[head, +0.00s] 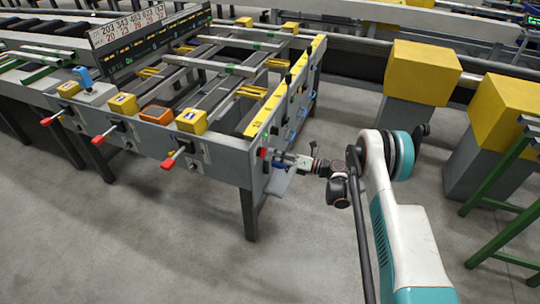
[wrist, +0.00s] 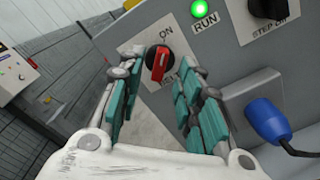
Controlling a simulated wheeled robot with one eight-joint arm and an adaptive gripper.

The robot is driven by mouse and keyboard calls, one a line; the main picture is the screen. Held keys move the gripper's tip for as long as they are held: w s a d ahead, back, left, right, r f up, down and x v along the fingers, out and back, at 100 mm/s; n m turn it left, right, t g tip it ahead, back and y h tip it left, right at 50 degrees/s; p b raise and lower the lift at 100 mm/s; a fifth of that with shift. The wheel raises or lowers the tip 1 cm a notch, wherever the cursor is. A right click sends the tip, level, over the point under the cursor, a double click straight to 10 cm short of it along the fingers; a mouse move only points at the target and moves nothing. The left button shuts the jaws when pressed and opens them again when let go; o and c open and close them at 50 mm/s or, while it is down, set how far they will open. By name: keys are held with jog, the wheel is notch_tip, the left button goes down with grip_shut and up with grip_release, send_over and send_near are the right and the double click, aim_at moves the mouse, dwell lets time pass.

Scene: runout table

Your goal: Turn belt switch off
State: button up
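The belt switch (wrist: 159,64) is a red and black rotary knob on a grey panel, seen in the wrist view. The word ON is printed above it; the lettering below is partly hidden by my finger. The red handle stands close to upright, slightly tilted. My gripper (wrist: 163,88) is open, with its teal-padded fingers either side of the knob in the picture; I cannot tell whether they touch it. In the head view my gripper (head: 287,160) is at the right end face of the runout table (head: 225,145), where the knob is too small to make out.
A lit green RUN lamp (wrist: 201,9) sits above right of the switch. A blue plug (wrist: 268,120) with a cable juts out at right, near a black knob (wrist: 270,6) marked STEP OFF. Yellow-topped blocks (head: 420,75) stand right of the table. Open floor lies in front.

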aim_at(262, 152)
jog(key=shift+x, duration=1.35)
jog(key=shift+c, duration=0.4)
grip_shut()
